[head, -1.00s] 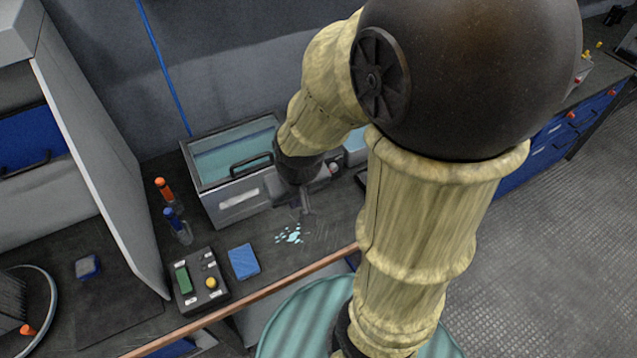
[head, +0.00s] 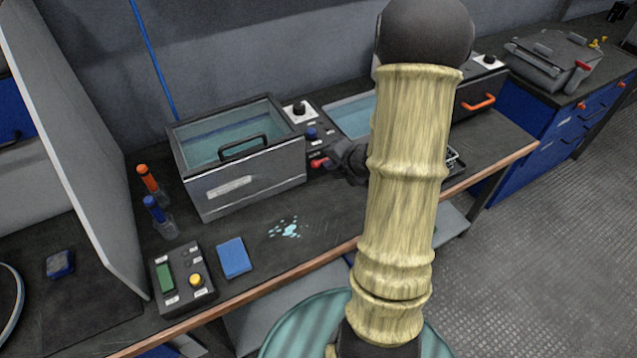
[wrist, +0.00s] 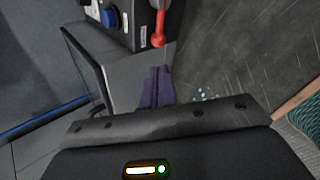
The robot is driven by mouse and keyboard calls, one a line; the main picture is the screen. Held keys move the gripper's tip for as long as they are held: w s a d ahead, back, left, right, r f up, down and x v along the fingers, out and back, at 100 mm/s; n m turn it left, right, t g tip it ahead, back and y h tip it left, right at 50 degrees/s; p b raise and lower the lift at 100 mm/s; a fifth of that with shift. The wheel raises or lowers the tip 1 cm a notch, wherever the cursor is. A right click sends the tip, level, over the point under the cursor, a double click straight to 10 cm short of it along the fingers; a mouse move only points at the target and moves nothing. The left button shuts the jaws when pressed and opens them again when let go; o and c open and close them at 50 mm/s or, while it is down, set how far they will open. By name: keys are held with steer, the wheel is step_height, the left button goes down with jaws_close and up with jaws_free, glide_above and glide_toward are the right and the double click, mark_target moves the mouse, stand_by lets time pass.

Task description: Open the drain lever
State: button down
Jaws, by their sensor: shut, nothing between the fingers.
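A red lever with a round knob (head: 319,163) sticks out from the front of a dark control panel, just right of the lidded tank (head: 245,185). I take it for the drain lever; the label beside it is too small to read. It also shows in the wrist view (wrist: 159,30), at the upper middle. My gripper (head: 346,160) is just right of the lever in the head view, partly hidden by my arm. In the wrist view my gripper's fingers (wrist: 158,72) are shut and empty, pointing towards the knob with a small gap between.
The panel carries a blue knob (head: 310,133) and a black knob (head: 299,110). A bluish spill (head: 287,229) lies on the bench before the tank. A blue sponge-like block (head: 234,258) and a button box (head: 183,278) stand left. An open bath (head: 352,115) is behind my arm.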

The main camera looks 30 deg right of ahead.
mark_target(325, 160)
steer(key=s+f+n+y+b, duration=0.1)
steer(key=f+n, duration=0.1)
steer(key=n, duration=0.1)
steer(key=s+d+f+n+t+y+b, duration=0.1)
steer(key=f+n, duration=0.1)
steer(key=f+n+y+b, duration=0.1)
steer(key=f+n+y, duration=0.1)
steer(key=f+n, duration=0.1)
steer(key=shift+s+d+n+b, duration=0.2)
steer(key=shift+s+n+b, duration=0.1)
steer(key=shift+s, duration=0.1)
steer(key=shift+s+n+t+y, duration=0.25)
steer(key=shift+n+t+y, duration=0.05)
steer(key=shift+n, duration=0.2)
steer(key=shift+a+r, duration=0.1)
steer(key=shift+w, duration=0.1)
steer(key=x, duration=1)
steer(key=shift+w+d+r+p, duration=0.3)
steer(key=shift+d+r, duration=0.15)
steer(key=shift+r, duration=0.1)
steer(key=shift+w+d+r+p, duration=0.15)
steer(key=shift+d+r+p, duration=0.15)
steer(key=shift+d+r, duration=0.2)
steer(key=shift+w+d+r, duration=0.2)
steer(key=shift+d+r, duration=0.1)
